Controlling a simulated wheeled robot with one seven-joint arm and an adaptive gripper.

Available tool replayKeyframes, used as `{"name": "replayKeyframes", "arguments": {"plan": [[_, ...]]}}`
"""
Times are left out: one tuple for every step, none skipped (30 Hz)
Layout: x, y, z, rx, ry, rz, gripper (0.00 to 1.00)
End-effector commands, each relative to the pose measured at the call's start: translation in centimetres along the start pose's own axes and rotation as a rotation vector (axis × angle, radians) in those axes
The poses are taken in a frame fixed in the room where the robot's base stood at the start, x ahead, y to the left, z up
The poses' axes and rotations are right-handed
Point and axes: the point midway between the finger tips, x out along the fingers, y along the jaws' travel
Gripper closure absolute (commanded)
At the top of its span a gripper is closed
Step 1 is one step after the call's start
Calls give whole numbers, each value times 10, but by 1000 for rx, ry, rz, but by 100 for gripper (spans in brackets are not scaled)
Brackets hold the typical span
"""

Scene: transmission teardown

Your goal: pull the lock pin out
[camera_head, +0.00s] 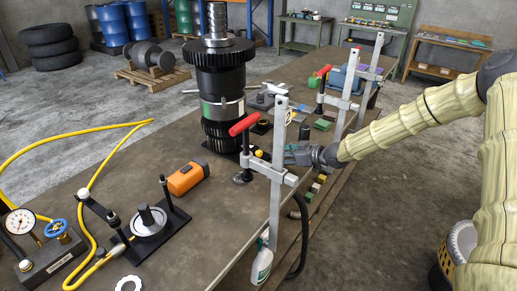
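A tall dark gear and drum assembly (220,85) stands upright on the workbench, with a toothed gear and a threaded shaft on top. A thin metal rod (190,91) sticks out from its left side. I cannot tell which part is the lock pin. A small yellow knob (259,153) shows at the right of the assembly's base. My gripper (287,156) comes in from the right at low height, close to the knob. A clamp's upright bar hides its fingertips, so its opening and any contact with the knob are unclear.
A clamp (277,185) with a red handle stands in front of my gripper; more clamps (345,90) line the bench's right edge. The workbench (225,225) also carries an orange case (187,178), a press fixture (149,219) and a gauge pump (45,262). A spray bottle (262,262) hangs at the near edge.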

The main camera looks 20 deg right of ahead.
Motion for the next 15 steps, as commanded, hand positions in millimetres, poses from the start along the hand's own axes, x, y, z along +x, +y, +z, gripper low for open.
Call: {"name": "replayKeyframes", "arguments": {"plan": [[-4,-1,-2,1,4,3,53],[-6,-2,-2,0,6,5,53],[-8,-2,-3,0,8,7,53],[-8,-3,-3,0,9,8,53],[-8,-4,-3,-1,10,9,53],[-7,-4,-3,-2,11,10,53],[-5,-4,-3,-1,11,11,53],[-2,-4,-3,-1,11,11,53],[2,-3,-3,0,11,12,53],[7,-2,-2,1,9,11,53],[12,-1,-2,2,7,10,53],[20,1,-1,2,4,10,53],[26,2,0,4,2,8,53],[31,4,0,4,0,8,53],[39,4,1,4,-2,5,53]]}}
